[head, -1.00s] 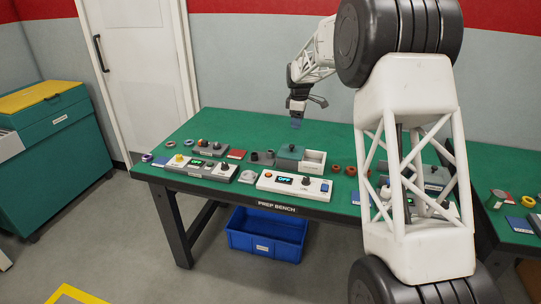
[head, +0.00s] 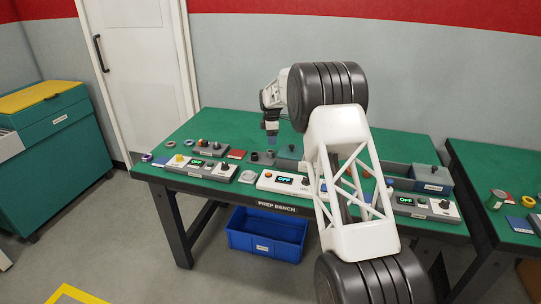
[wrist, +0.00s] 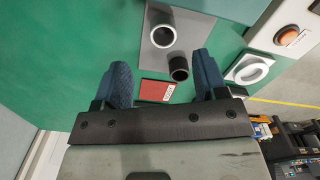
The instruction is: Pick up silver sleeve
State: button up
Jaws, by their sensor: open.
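Two upright hollow sleeves stand on a grey plate (wrist: 157,58) in the wrist view. The larger sleeve (wrist: 163,37) is grey with a bright silver rim; the smaller sleeve (wrist: 179,68) is dark. They show small in the head view, and I cannot tell for certain which one is the silver sleeve. My gripper (wrist: 161,62) has its blue fingers apart with nothing held. The smaller sleeve appears between the fingertips, closer to the right finger, and the larger lies further up the picture. In the head view my gripper (head: 271,140) hangs above the sleeves.
A red labelled card (wrist: 157,91) lies beside the plate. My arm hides part of the bench (head: 205,120). A blue bin (head: 266,234) sits below.

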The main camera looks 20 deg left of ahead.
aim_at(271, 151)
jog(key=shift+f, duration=1.3)
jog(key=shift+f, duration=0.1)
jog(key=shift+s+f, duration=0.15)
jog(key=shift+f, duration=1.1)
jog(key=shift+s+f, duration=0.1)
jog(key=shift+f, duration=1.15)
jog(key=c, duration=1)
jog(key=shift+c, duration=0.2)
jog(key=shift+r, duration=0.15)
jog(key=shift+r, duration=4.9)
